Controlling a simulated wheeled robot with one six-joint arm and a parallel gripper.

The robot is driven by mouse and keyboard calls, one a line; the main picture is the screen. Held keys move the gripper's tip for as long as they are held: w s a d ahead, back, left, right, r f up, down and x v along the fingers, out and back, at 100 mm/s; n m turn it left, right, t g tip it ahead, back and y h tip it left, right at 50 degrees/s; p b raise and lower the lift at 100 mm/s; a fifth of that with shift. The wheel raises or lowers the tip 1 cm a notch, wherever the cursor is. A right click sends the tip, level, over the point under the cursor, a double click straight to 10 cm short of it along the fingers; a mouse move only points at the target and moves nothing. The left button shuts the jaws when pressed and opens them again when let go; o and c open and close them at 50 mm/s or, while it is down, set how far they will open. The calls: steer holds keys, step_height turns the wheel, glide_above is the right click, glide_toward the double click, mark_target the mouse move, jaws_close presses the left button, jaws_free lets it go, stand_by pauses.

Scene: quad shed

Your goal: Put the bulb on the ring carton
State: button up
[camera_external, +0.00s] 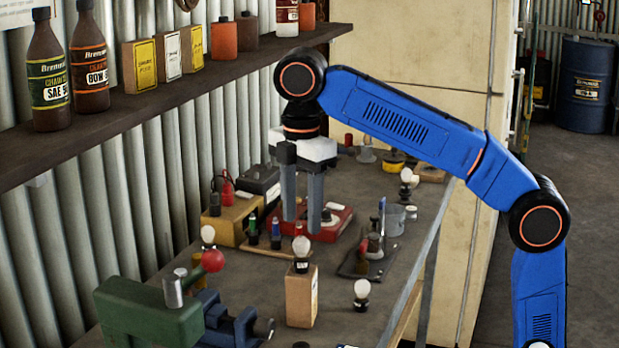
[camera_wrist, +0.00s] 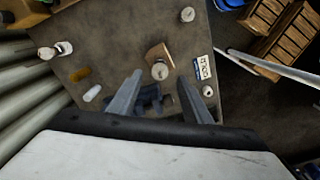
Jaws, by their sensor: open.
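A bulb (camera_external: 301,246) with a round white top and dark base appears upright on a tall tan carton (camera_external: 301,298). I cannot read the carton's label, so I cannot confirm it is the ring carton. My gripper (camera_external: 302,225) points down, fingers apart and empty, appearing above this bulb. In the wrist view, the bulb (camera_wrist: 160,71) shows between the fingertips (camera_wrist: 160,76), with the carton (camera_wrist: 158,52) under it. Another bulb-like piece (camera_external: 362,290) stands on the bench to the right, and another (camera_external: 208,235) shows at the left.
A green and blue vise (camera_external: 150,312) is at the front left. A red tray (camera_external: 325,222), a yellow box (camera_external: 236,217) and a dark tray of small items (camera_external: 368,258) stand farther back. A shelf (camera_external: 180,85) with bottles and cartons overhangs the left. The bench's right edge is open.

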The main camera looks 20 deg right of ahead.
steer(key=shift+r, duration=0.35)
steer(key=shift+d, duration=0.15)
steer(key=w+d+f+m+t, duration=0.15)
steer(key=d+f+m, duration=0.3)
steer(key=d, duration=0.45)
steer(key=w+d+f+m+y, duration=0.1)
steer(key=w+d+f+m, duration=0.15)
steer(key=d+f, duration=0.45)
steer(key=w+d+f+m+t, duration=0.15)
steer(key=d+m, duration=0.25)
steer(key=d, duration=0.6)
steer(key=s+d+f+m+t, duration=0.1)
steer(key=s+d+f+m, duration=0.4)
steer(key=d+f, duration=0.5)
steer(key=s+d+f+m+h, duration=0.1)
steer(key=s+d+f+m, duration=0.4)
steer(key=d+f, duration=0.4)
step_height(320, 180, down, 7)
steer(key=shift+s+d+f+m+t, duration=0.1)
steer(key=shift+s+d+m+t, duration=0.25)
steer(key=shift+s, duration=0.35)
